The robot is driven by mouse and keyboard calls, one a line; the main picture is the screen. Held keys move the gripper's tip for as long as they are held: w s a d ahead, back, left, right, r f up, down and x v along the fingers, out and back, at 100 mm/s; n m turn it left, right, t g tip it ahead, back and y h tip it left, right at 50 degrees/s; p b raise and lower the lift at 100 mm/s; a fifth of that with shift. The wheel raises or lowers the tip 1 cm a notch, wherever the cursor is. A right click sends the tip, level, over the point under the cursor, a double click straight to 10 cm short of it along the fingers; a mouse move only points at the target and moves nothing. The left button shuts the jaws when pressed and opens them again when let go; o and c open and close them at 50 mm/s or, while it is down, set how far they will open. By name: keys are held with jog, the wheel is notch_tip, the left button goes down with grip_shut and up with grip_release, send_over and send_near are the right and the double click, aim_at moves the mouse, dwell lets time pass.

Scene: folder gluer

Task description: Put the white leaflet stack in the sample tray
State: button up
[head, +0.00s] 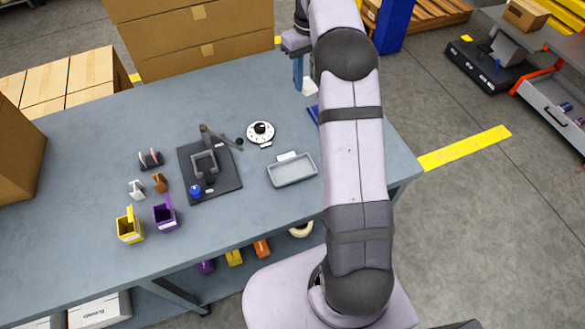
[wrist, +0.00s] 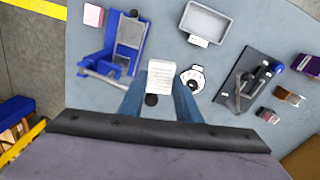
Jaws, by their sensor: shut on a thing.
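The white leaflet stack (wrist: 160,76) is between the blue fingers of my gripper (wrist: 160,98) in the wrist view. My gripper is shut on it. In the head view, my gripper (head: 301,82) is over the far part of the table, with a white bit of the stack (head: 310,88) showing beside the fingers; my arm hides part of this area. The sample tray (head: 292,180) is a shallow grey tray with a white label, on the table nearer the head camera. It looks empty. It also shows at the top of the wrist view (wrist: 207,38).
A round white dial device (head: 260,132) and a dark fixture with a lever (head: 210,170) stand left of the tray. A blue device (wrist: 112,62) is left of the stack in the wrist view. Yellow (head: 130,230) and purple (head: 165,216) bins stand near the table's front edge.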

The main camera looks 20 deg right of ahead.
jog(key=s+a+p, duration=0.1)
jog(key=s+a, duration=0.3)
jog(key=a, duration=0.1)
jog(key=m+p, duration=0.1)
jog(key=m, duration=0.1)
send_over(292, 171)
jog(key=shift+f, duration=4.65)
jog(key=shift+f+p, duration=1.35)
jog(key=shift+f, duration=3.65)
jog(key=shift+f, duration=0.1)
